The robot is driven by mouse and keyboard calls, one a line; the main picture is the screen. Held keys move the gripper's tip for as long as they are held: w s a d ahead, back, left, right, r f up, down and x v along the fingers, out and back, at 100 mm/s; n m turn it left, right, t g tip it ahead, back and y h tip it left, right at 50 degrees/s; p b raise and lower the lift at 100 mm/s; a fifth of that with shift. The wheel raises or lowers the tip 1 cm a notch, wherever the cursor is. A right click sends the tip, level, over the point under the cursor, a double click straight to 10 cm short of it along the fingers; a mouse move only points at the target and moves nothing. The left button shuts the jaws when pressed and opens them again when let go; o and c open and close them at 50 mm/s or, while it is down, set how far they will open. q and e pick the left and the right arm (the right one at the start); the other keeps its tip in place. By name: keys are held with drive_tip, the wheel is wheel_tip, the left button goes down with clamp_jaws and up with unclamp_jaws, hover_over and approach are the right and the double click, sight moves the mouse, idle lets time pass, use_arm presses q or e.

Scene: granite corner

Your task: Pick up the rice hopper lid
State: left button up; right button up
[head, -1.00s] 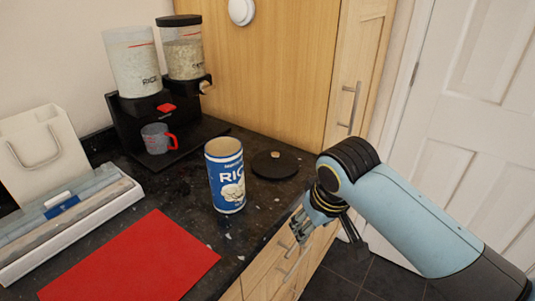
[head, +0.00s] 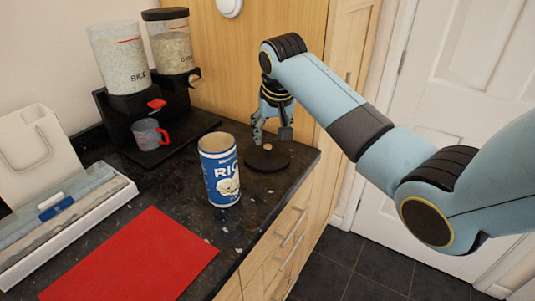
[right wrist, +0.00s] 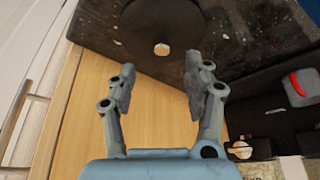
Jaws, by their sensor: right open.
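The rice hopper lid (head: 267,158) is a flat black disc with a small light knob, lying on the dark granite counter to the right of the rice tub. It also shows at the top of the right wrist view (right wrist: 163,22), with its knob beyond the fingertips. My right gripper (head: 271,138) is open and empty, just above the lid in the head view. Its two fingers (right wrist: 160,75) are spread apart in the right wrist view. The rice hopper (head: 124,62) stands open-topped on the black dispenser at the back left. My left gripper does not show.
A blue rice tub (head: 220,172) stands close left of the lid. The dispenser's second hopper (head: 170,45) has a black lid. A grey cup with a red handle (head: 148,134) sits on the dispenser base. A red mat (head: 140,262) lies in front. A wooden cabinet (head: 235,85) stands behind.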

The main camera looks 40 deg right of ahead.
sight(267, 146)
drive_tip(key=shift+x, duration=3.2)
drive_tip(key=shift+w+a+r, duration=0.1)
drive_tip(key=shift+a, duration=0.05)
clamp_jaws()
